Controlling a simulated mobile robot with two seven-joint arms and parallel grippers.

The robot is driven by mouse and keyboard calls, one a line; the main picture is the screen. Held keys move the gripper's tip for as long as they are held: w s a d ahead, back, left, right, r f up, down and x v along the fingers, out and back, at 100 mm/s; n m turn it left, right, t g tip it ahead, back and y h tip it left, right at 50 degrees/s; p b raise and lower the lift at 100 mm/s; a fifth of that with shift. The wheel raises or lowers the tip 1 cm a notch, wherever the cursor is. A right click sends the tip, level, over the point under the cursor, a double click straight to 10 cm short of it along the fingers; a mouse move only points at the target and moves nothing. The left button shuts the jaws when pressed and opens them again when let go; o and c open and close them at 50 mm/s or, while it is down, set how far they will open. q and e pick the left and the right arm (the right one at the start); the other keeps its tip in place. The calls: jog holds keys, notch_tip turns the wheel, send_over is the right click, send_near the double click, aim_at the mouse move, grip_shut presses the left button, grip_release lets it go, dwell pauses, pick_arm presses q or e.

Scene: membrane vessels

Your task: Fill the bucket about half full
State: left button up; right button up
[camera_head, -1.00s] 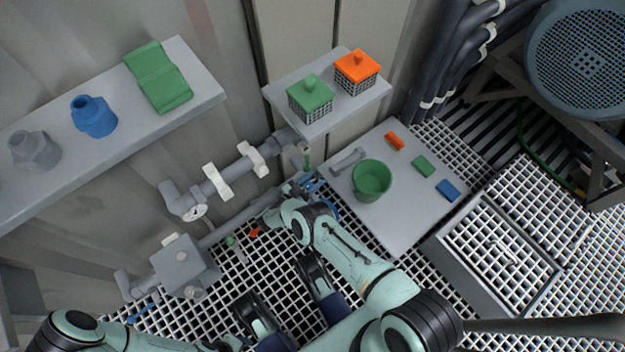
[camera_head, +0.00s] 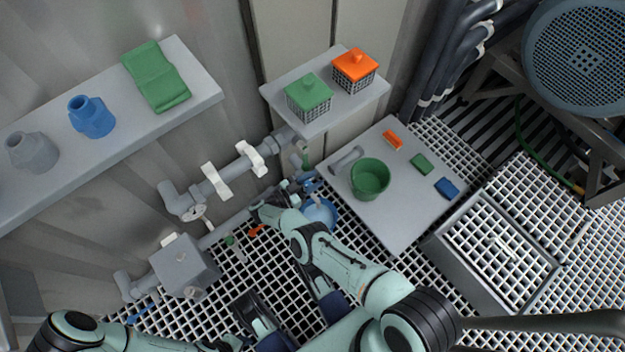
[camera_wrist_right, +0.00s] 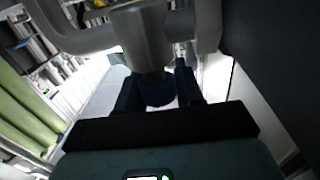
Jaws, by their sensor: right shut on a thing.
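A blue bucket (camera_head: 320,214) stands on the grating under the pipe outlet, partly hidden by my right arm. A pale streak shows above or inside it; I cannot tell its fill level. My right gripper (camera_head: 285,190) is at the pipe's blue valve parts, left of the bucket. In the right wrist view its fingers (camera_wrist_right: 158,92) are shut around a dark blue part below a grey fitting, probably the valve handle. A green bucket (camera_head: 370,180) stands upright on the low grey platform.
The grey platform (camera_head: 400,225) also holds a grey fitting (camera_head: 346,160) and orange, green and blue blocks. Grey pipework (camera_head: 225,180) runs along the wall. Two lidded baskets stand on a ledge (camera_head: 322,122). A wall shelf (camera_head: 195,90) is at upper left.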

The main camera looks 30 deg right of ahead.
jog(key=shift+d, duration=0.1)
jog(key=o, duration=1)
jog(key=shift+c, duration=0.2)
